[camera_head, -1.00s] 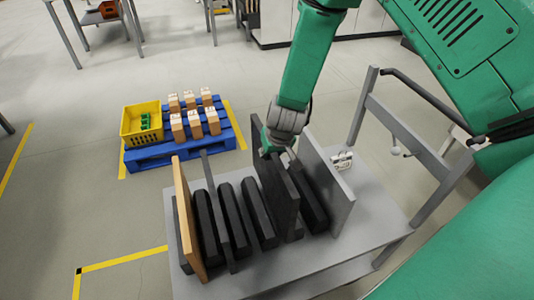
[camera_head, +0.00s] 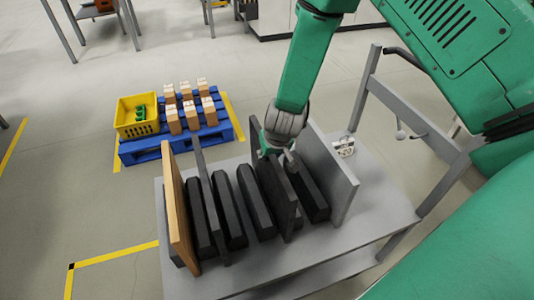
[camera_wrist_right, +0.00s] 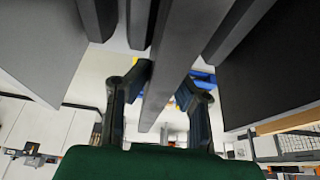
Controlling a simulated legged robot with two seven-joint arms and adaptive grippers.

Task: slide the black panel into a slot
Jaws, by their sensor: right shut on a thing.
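The black panel (camera_head: 272,188) stands upright among the black blocks on a grey cart (camera_head: 375,200). My right gripper (camera_head: 280,150) is shut on its upper edge. In the right wrist view, a flat panel (camera_wrist_right: 172,80) lies between the two fingers (camera_wrist_right: 165,95). Several thick black blocks stand in a row with gaps between them, one left of the panel (camera_head: 225,205) and one right of it (camera_head: 308,195). The panel's lower edge is partly hidden, so I cannot tell how deep it sits. My left gripper is out of view.
A wooden panel (camera_head: 178,205) stands at the row's left end, with a thin dark panel (camera_head: 211,205) near it. A large grey panel (camera_head: 335,180) stands close on the right. A small white object (camera_head: 343,147) lies behind it. A blue pallet (camera_head: 178,145) with boxes is on the floor.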

